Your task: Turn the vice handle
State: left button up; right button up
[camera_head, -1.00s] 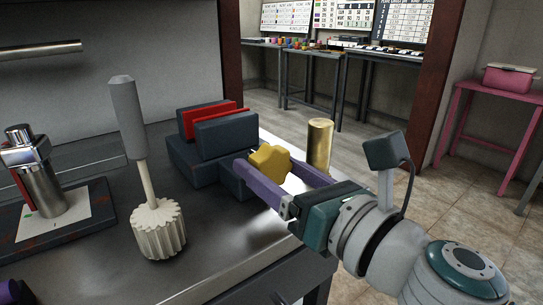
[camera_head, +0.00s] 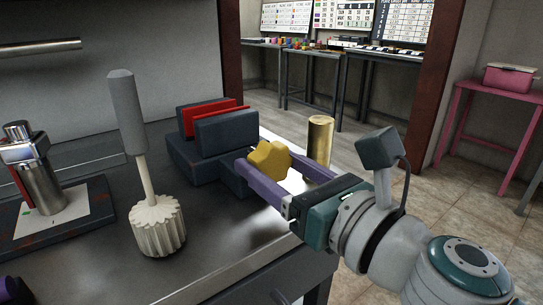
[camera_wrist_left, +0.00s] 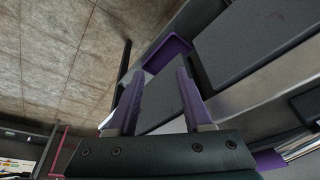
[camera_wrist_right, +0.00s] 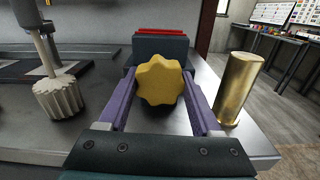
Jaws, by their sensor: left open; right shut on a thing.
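The vice (camera_head: 226,132) is dark blue-grey with red jaw faces and stands on the metal bench. Its handle (camera_head: 268,160) is a yellow lobed knob at the front of the vice. My right gripper (camera_head: 272,170) is shut on the knob, with one purple finger on each side. The right wrist view shows the knob (camera_wrist_right: 160,80) between the fingers and the vice body (camera_wrist_right: 158,45) behind it. My left gripper (camera_wrist_left: 155,85) is open and empty in the left wrist view. In the head view only a bit of purple shows at the lower left corner.
A brass cylinder (camera_head: 319,146) stands close to the right of the knob. A white fluted tool with a grey handle (camera_head: 157,226) stands on the bench left of the vice. A metal cylinder device (camera_head: 40,180) sits on a dark plate farther left. The bench front is clear.

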jog(key=n+b, duration=0.1)
jog(key=n, duration=0.4)
jog(key=shift+b, duration=0.35)
jog(key=shift+n, duration=0.3)
jog(key=o, duration=1.4)
jog(key=shift+d, duration=0.1)
jog(key=shift+s+d, duration=0.2)
jog(key=shift+s, duration=0.1)
jog(key=v, duration=0.9)
jog(key=shift+s, duration=0.1)
